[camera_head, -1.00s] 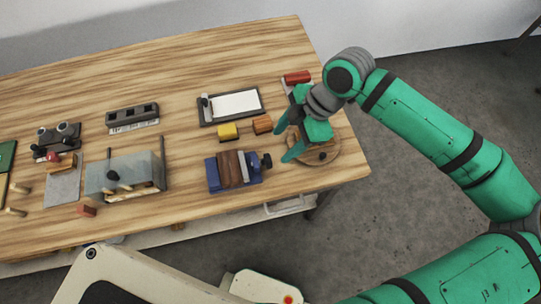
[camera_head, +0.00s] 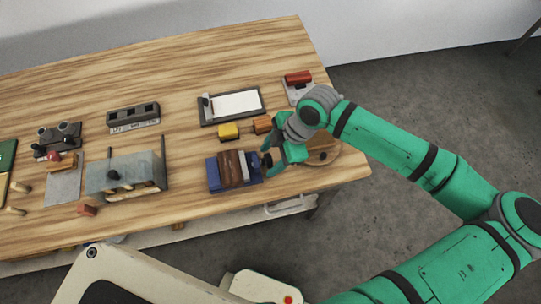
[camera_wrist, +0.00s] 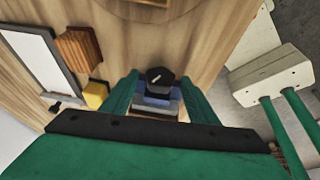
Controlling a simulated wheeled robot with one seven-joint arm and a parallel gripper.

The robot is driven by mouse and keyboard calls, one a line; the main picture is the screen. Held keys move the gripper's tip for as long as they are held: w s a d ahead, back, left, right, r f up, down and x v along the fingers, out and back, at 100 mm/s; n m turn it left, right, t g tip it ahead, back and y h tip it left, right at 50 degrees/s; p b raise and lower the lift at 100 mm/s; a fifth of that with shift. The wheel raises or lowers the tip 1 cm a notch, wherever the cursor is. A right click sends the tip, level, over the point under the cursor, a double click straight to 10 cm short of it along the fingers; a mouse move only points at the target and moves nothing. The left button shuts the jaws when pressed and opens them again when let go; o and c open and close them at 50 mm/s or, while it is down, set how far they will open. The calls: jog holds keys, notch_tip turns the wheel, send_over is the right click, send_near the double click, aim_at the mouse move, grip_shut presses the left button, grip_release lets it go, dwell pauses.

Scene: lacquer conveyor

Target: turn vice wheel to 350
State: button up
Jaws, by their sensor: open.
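The blue vice (camera_head: 213,178) with a brown wooden block (camera_head: 231,168) in its jaws sits near the front right of the wooden table. Its dark wheel (camera_wrist: 160,79) is a black knob with a light mark, facing the wrist camera. My gripper (camera_head: 268,160) is open at the vice's right end, with its green fingers (camera_wrist: 157,85) on either side of the wheel in the wrist view. I cannot tell whether a finger touches the wheel. In the head view the gripper mostly hides the wheel.
A round wooden board (camera_head: 324,150) lies right of my gripper. A yellow block (camera_head: 228,132), an orange-brown block (camera_head: 263,124) and a framed white sheet (camera_head: 235,104) lie behind the vice. A grey box-like fixture (camera_head: 118,176) stands to the left.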

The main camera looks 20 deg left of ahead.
jog(key=c, duration=1)
jog(key=shift+c, duration=0.2)
jog(key=shift+g, duration=0.3)
jog(key=g, duration=0.1)
jog(key=h, duration=0.1)
jog(key=g+h, duration=0.1)
jog(key=shift+w+a+m+g, duration=0.25)
jog(key=shift+m+g, duration=0.05)
jog(key=shift+m, duration=0.1)
jog(key=shift+w+f+g+h, duration=0.1)
jog(key=shift+w+g+h, duration=0.1)
jog(key=shift+g+h, duration=0.55)
jog(key=shift+m+g, duration=0.25)
jog(key=shift+m, duration=0.05)
jog(key=o, duration=1)
jog(key=shift+o, duration=0.2)
